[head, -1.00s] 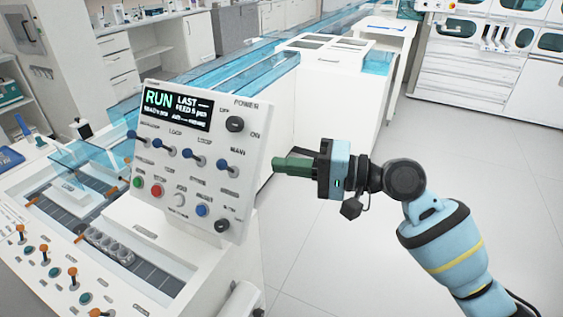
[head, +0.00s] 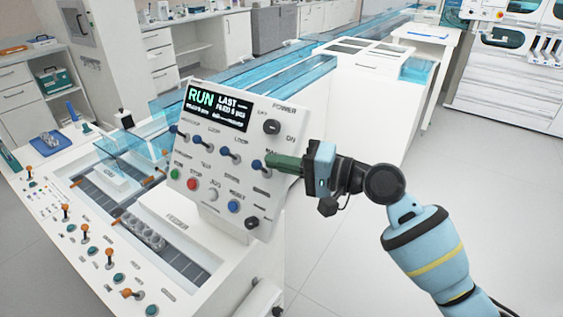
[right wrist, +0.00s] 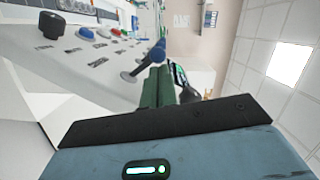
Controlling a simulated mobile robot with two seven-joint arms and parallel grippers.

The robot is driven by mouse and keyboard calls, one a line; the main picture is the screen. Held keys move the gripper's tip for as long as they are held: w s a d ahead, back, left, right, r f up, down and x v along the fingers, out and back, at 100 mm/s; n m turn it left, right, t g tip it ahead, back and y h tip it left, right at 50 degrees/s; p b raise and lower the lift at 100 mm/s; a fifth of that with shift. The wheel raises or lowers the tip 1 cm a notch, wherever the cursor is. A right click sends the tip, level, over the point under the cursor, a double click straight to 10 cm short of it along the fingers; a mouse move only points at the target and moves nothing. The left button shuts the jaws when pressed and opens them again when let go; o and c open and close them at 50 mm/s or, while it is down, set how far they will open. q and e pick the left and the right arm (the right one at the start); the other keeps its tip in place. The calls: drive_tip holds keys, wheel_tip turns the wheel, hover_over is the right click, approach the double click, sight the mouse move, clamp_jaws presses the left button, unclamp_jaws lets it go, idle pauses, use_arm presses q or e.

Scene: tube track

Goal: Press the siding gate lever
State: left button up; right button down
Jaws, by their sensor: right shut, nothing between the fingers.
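The small labels are too blurred to tell which is the siding gate lever. My right gripper (head: 270,161) is shut and empty, its dark green fingers pointing left at the far-right lever. In the right wrist view, the fingers (right wrist: 156,88) are right beside a blue-tipped lever (right wrist: 153,58); I cannot tell whether they touch. My left gripper is not in view.
The panel also has a power knob (head: 271,127), a lower black knob (head: 252,223) and coloured buttons below the levers. Clear blue covers (head: 180,120) and a track bed with orange-tipped levers (head: 84,229) lie to the left. Floor to the right is free.

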drive_tip(key=shift+s+a+f+n, duration=0.1)
drive_tip(key=shift+s+a+n, duration=0.2)
drive_tip(key=shift+n, duration=0.5)
drive_tip(key=shift+s, duration=0.1)
drive_tip(key=n, duration=0.2)
drive_tip(key=s+n+h, duration=0.1)
drive_tip(key=shift+a+f+n, duration=0.3)
drive_tip(key=shift+f, duration=0.05)
drive_tip(key=shift+s+a+f+n+t+p, duration=0.2)
drive_tip(key=shift+n+t+p, duration=0.15)
drive_tip(key=shift+n, duration=0.25)
drive_tip(key=shift+s+a+f+n+h, duration=0.15)
drive_tip(key=shift+f+n+h, duration=0.2)
drive_tip(key=shift+n, duration=0.35)
drive_tip(key=shift+r, duration=0.1)
